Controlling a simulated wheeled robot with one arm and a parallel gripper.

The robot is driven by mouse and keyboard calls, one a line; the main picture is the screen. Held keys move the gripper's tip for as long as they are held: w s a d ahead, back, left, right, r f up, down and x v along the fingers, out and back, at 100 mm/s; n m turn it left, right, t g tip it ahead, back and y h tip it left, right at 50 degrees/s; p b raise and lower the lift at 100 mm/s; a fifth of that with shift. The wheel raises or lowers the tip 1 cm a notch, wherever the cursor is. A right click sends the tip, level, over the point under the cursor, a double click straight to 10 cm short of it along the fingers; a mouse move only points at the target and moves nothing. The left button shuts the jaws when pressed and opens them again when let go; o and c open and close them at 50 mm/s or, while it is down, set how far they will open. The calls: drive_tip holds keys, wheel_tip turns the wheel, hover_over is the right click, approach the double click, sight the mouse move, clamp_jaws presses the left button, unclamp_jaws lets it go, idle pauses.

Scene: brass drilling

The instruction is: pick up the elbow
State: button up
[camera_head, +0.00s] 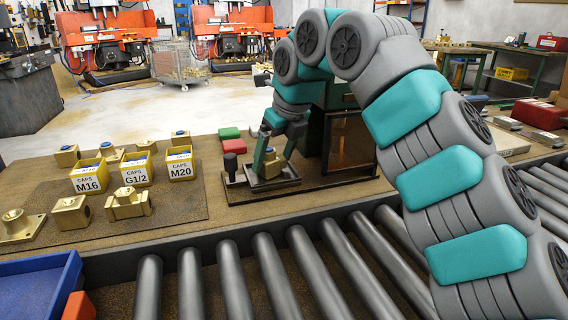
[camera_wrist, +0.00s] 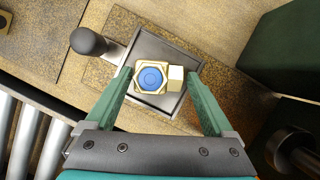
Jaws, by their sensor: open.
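The elbow, a brass fitting with a blue round cap on top and a short port to its right (camera_wrist: 150,77), sits in a small dark square tray fixture (camera_wrist: 150,45). In the head view the elbow (camera_head: 270,164) is partly hidden by my fingers. My gripper (camera_wrist: 160,78) is open, with one green finger on each side of the elbow. Gaps show between the fingers and the brass. In the head view my gripper (camera_head: 273,160) points down over the fixture.
A black-knobbed lever (camera_wrist: 90,42) stands just left of the fixture. A dark machine housing (camera_head: 350,145) stands close on the right. Yellow cap bins (camera_head: 137,168) and several brass fittings lie to the left. A roller conveyor (camera_head: 270,270) runs in front.

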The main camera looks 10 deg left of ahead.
drive_tip(key=shift+a+f, duration=0.2)
drive_tip(key=shift+f, duration=0.2)
drive_tip(key=shift+c, duration=0.2)
clamp_jaws()
idle(0.3)
